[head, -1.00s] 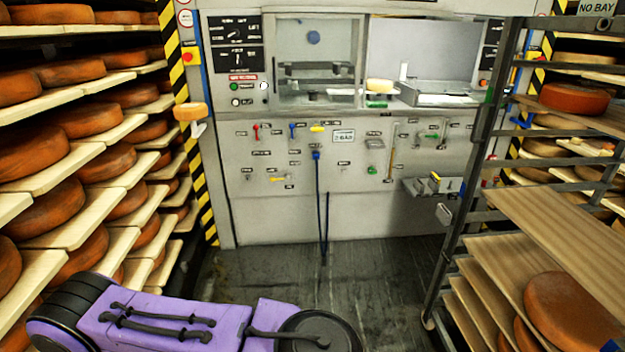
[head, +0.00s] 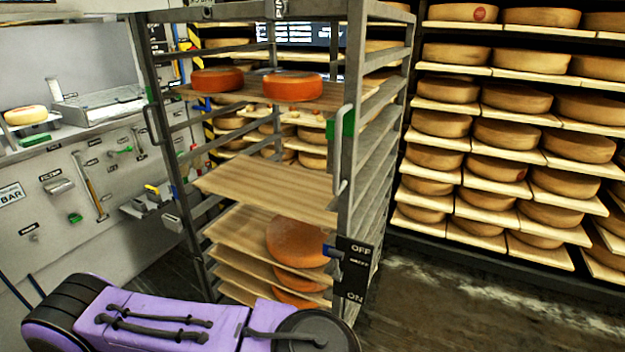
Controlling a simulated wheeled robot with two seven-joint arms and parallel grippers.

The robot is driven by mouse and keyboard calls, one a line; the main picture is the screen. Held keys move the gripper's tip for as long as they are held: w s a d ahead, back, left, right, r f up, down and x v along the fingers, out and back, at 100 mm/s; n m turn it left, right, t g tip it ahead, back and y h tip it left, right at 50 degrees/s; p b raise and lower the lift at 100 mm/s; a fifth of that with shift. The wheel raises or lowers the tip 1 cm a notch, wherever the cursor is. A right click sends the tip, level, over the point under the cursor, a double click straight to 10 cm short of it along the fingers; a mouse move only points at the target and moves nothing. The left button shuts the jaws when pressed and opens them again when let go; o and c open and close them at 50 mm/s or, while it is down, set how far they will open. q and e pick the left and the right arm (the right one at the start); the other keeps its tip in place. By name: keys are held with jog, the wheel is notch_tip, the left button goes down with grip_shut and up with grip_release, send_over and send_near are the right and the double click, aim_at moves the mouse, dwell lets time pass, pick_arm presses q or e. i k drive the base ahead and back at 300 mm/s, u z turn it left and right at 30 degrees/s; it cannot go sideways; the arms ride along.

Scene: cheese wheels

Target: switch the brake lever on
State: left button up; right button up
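The brake lever (head: 333,252) is a small blue handle on a black plate (head: 353,268) marked OFF at the top and ON at the bottom. The plate is fixed low on the near right post of a metal rack trolley (head: 352,130). The lever sits near the OFF end and points left. A purple and black arm of mine lies across the bottom left, its round dark end just in front of the rack's foot. No gripper fingers show in the head view.
The rack holds wooden boards (head: 265,190) with orange and brown cheese wheels. Shelves of cheese wheels (head: 515,135) line the right wall. Wet dark floor (head: 450,310) is clear at the lower right.

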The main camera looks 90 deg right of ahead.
aim_at(337, 255)
jog(key=z, duration=0.65)
jog(key=k, duration=0.9)
jog(key=z, duration=1.4)
jog(key=i, duration=0.5)
jog(key=u, duration=0.05)
